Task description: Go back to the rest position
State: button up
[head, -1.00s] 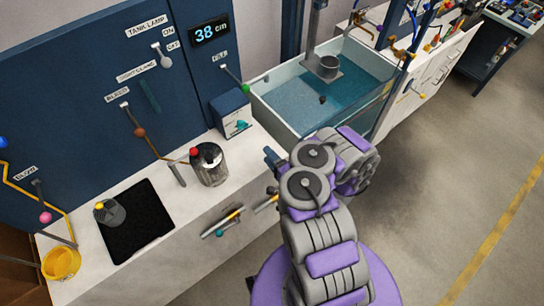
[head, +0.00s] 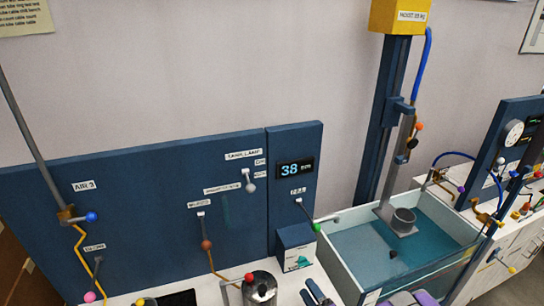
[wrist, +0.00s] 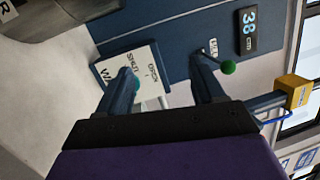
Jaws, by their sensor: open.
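My gripper (head: 317,292) shows at the bottom edge of the head view, to the right of a steel pot (head: 260,289). Most of my arm is below the frame. In the wrist view, my gripper (wrist: 166,84) has its two dark fingers spread apart with nothing held between them. Beyond the fingers are a white-faced box (wrist: 140,72) with a teal knob and a green-knobbed lever (wrist: 228,67) on the blue panel.
The water tank (head: 345,262) stands right of my gripper, with a hoist column (head: 388,110) behind it. The blue panel (head: 130,220) with levers and a 38 cm display (head: 295,170) rises behind the bench. Levers stick out near the pot.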

jog(key=s+a+r+n+g+y+b, duration=0.25)
jog(key=a+r+n+g+y, duration=0.5)
jog(key=a+r+y, duration=0.8)
jog(key=s+a+r+n+g+h+b, duration=0.1)
jog(key=s+a+r+n+g+h, duration=0.15)
jog(key=s+r+n+g, duration=0.35)
jog(key=s+a+r+n+g+h+b, duration=0.1)
jog(key=s+a+r+n+g+h, duration=0.2)
jog(key=s+g, duration=0.5)
jog(key=s+d+f+n+g+h+b, duration=0.1)
jog(key=s+d+g+h, duration=0.1)
jog(key=s+h, duration=0.45)
jog(key=s+d+f+n+g+h+b, duration=0.1)
jog(key=s+d+g+h+b, duration=0.15)
jog(key=s, duration=0.65)
jog(key=s+d+f+m+t+h+b, duration=0.1)
jog(key=s+d+m+t+h, duration=0.1)
jog(key=d+h, duration=0.3)
jog(key=s+d+f+m+t+h+b, duration=0.1)
jog(key=s+d+f+m+t+h, duration=0.1)
jog(key=d, duration=1)
jog(key=s+m+t+h, duration=0.1)
jog(key=t+h, duration=0.1)
jog(key=h, duration=0.1)
jog(key=shift+f+t, duration=0.2)
jog(key=shift+t, duration=0.2)
